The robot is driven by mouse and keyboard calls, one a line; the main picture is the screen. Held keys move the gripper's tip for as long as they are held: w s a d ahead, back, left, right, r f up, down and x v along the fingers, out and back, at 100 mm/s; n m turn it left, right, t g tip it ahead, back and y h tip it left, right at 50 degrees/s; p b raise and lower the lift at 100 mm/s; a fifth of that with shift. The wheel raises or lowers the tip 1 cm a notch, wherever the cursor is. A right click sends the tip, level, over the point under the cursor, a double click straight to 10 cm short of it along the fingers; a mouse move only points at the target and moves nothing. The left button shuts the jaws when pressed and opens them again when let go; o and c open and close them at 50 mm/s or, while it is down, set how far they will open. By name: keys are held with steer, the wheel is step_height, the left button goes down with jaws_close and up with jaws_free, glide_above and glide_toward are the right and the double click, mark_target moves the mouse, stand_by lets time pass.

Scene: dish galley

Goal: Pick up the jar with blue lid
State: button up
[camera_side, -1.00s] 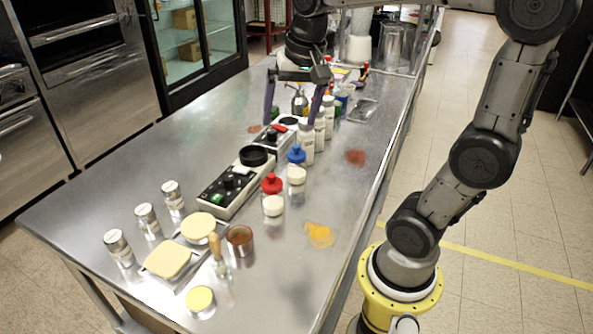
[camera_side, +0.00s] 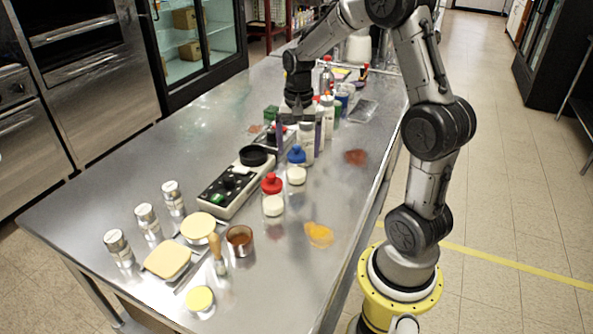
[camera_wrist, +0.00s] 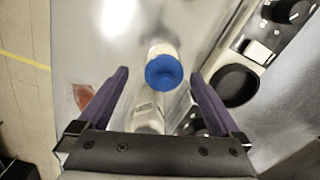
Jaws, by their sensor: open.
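The jar with blue lid (camera_side: 296,166) stands upright on the steel table, its white body below the blue lid. In the wrist view its blue lid (camera_wrist: 164,72) shows from above, just beyond the fingertips and between their lines. My gripper (camera_side: 298,132) is open and empty, behind and above the jar in the side view. Its two purple fingers also show in the wrist view (camera_wrist: 160,76), spread apart. I see no contact between the fingers and the jar.
A red-lidded jar (camera_side: 272,195) stands in front of the blue-lidded one. A control panel (camera_side: 229,190) with a black round dish (camera_side: 253,156) lies to the left. White bottles (camera_side: 307,143) crowd behind, close to my gripper. Free table lies to the right, with orange powder (camera_side: 319,234).

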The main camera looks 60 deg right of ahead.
mark_target(296, 164)
steer(key=shift+w+a+f, duration=0.1)
steer(key=shift+w+f, duration=0.05)
steer(key=shift+f, duration=1.3)
steer(key=shift+w+f, duration=0.1)
steer(key=shift+f, duration=1.35)
jaws_close()
steer(key=shift+r, duration=0.1)
